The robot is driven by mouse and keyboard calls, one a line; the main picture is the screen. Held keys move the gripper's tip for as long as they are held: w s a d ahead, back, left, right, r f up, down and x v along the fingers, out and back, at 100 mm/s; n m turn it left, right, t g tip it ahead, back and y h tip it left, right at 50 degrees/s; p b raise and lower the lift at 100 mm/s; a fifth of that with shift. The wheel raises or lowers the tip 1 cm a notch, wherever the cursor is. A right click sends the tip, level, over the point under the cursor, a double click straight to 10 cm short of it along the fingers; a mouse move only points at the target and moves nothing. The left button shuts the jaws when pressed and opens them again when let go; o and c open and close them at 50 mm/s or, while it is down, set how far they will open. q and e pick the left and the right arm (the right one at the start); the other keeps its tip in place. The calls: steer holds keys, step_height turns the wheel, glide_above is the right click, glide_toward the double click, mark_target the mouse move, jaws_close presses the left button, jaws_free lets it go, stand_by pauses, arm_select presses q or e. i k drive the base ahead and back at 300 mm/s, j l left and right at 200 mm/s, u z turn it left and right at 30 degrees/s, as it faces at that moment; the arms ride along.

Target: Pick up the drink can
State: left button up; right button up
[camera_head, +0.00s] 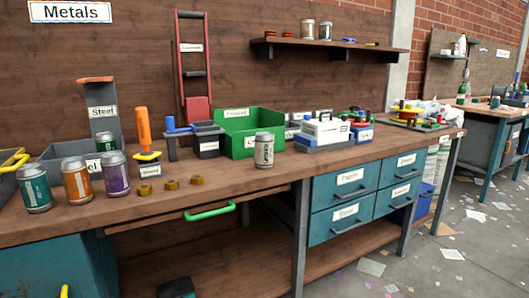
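Several drink cans are in view, and I cannot tell which one the task means. A silver-white can (264,151) stands upright near the bench's front edge, in front of the green bin (240,122). A teal can (33,191), an orange can (77,181) and a purple can (115,175) stand upright at the left. A green can (106,142) is behind them by the grey "Steel" bin (103,107), its lower part hidden. Two silver cans stand on the wall shelf, a left one (308,29) and a right one (326,31). Neither of my grippers is in view.
The wooden bench (250,185) has free surface around the silver-white can. Small brass-coloured nuts (172,184) lie to its left. An orange-handled tool (144,128) and a white-and-blue box (325,132) stand farther back. Blue drawers (343,195) are below; paper scraps litter the floor.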

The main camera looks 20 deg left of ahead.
mark_target(264, 150)
steer(key=i+l+u, duration=0.1)
steer(key=i+l, duration=0.25)
steer(key=i+l+u, duration=0.1)
steer(key=i+l, duration=0.25)
steer(key=i+l+u, duration=0.1)
steer(key=i+l, duration=0.2)
steer(key=l, duration=0.15)
steer(key=i+l, duration=0.3)
steer(key=l, duration=0.15)
steer(key=i+l+u, duration=0.15)
steer(key=i+l, duration=0.15)
steer(key=l, duration=0.1)
